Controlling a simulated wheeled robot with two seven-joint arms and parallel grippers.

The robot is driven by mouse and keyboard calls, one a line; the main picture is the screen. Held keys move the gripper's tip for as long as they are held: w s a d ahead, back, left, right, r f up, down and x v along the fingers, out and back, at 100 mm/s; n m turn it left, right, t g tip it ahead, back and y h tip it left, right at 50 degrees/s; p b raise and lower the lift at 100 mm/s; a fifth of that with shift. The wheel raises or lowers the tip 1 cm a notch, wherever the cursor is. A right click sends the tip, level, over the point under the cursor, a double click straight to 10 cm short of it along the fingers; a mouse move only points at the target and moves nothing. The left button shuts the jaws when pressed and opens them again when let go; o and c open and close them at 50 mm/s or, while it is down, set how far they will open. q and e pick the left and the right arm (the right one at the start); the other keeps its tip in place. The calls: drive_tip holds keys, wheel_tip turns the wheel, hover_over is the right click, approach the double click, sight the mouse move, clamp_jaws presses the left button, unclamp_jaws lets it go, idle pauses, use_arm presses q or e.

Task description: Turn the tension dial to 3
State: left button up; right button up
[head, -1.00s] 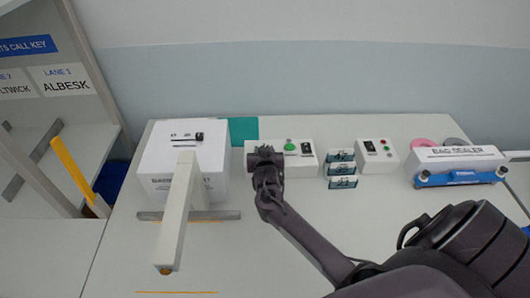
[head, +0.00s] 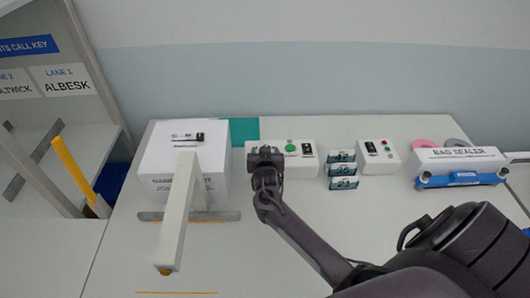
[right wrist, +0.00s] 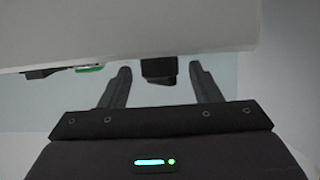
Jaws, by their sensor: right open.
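A white control box (head: 309,165) stands on the table near the wall, with a green button (head: 291,148) and a black switch (head: 307,147) on it. My right gripper (head: 265,153) is at the left end of this box and covers that part of it in the head view. In the right wrist view, a dark knob, likely the tension dial (right wrist: 158,70), sticks out from the box between the two fingers of my open right gripper (right wrist: 161,82). Gaps show on both sides of the knob. Its number setting cannot be read. My left gripper is not in view.
A white machine (head: 157,165) with a long arm stands left. Small labelled packs (head: 342,170), a second control box (head: 377,157) and a bag sealer (head: 459,164) stand to the right.

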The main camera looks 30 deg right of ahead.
drive_tip(key=b+v, duration=0.1)
drive_tip(key=v, duration=0.6)
drive_tip(key=shift+s+a+r, duration=0.15)
drive_tip(key=shift+s+a, duration=0.1)
idle(0.3)
